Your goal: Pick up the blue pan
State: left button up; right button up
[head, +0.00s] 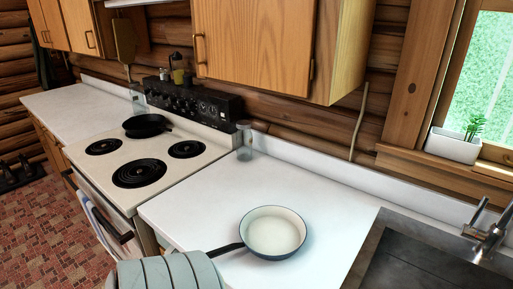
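The blue pan (273,232) sits upright on the white counter (200,212), between the stove and the sink. It has a dark blue outer wall, a cream inside and a dark handle that points left. The pan looks empty. A pale grey ribbed shape at the bottom edge of the head view lies by the handle's end; I cannot tell if it covers the tip. Neither my left nor my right gripper can be made out in the head view.
A stove (108,185) with a black pan (147,125) on a back burner stands left. A clear glass (245,141) stands at the counter's back by the stove. A dark sink (430,258) is right. A cabinet (252,45) hangs above. Counter around the pan is clear.

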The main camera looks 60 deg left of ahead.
aim_at(270, 232)
jog(key=j+u, duration=0.15)
jog(key=u, duration=1.7)
jog(key=j+z, duration=0.4)
jog(key=j, duration=0.7)
